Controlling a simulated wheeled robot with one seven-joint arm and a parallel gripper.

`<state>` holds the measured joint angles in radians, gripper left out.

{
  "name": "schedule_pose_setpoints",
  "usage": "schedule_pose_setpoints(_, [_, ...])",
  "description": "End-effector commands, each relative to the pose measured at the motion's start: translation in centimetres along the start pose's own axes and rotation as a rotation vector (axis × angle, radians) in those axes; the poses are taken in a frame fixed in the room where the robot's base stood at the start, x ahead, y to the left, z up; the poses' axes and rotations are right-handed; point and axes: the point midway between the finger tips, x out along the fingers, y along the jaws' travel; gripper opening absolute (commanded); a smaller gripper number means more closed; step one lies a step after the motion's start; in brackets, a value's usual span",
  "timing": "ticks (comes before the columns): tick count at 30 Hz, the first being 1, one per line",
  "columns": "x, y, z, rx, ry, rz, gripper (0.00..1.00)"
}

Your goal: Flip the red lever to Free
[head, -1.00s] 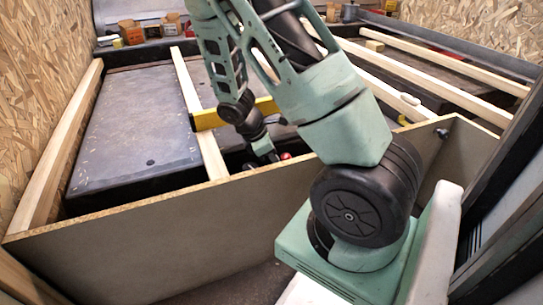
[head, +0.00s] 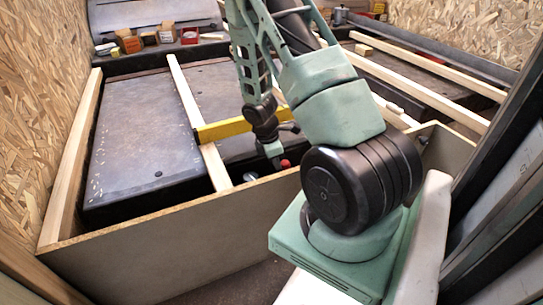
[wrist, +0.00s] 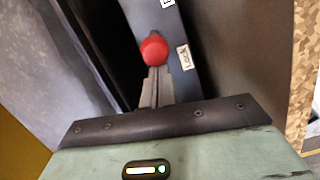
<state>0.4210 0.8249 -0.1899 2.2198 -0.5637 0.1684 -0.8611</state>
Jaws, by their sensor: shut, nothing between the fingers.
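The red lever's round knob (wrist: 154,50) is in the upper middle of the wrist view, over a dark grey plate. A white label reading "Lock" (wrist: 185,57) is on the plate just right of the knob. A second label (wrist: 167,3) is cut off at the top edge. My gripper (wrist: 156,72) is shut and empty, its tips right at the knob's lower edge; I cannot tell whether they touch. In the head view the red knob (head: 285,163) shows small beside my gripper (head: 277,163), behind the board. The lever's shaft is hidden.
A tan board (head: 170,250) stands in front of the lever. A yellow bar (head: 222,128) and a wooden batten (head: 190,105) lie left of my gripper. Small boxes (head: 130,43) stand at the back left.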

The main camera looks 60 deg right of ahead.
Motion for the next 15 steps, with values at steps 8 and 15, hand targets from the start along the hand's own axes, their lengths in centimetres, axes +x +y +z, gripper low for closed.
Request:
schedule_pose_setpoints(8, [-1.4, 0.3, 2.3, 0.004, 0.177, -0.031, 0.0])
schedule_pose_setpoints(15, [-1.3, 0.5, 3.5, -0.001, 0.323, -0.05, 0.0])
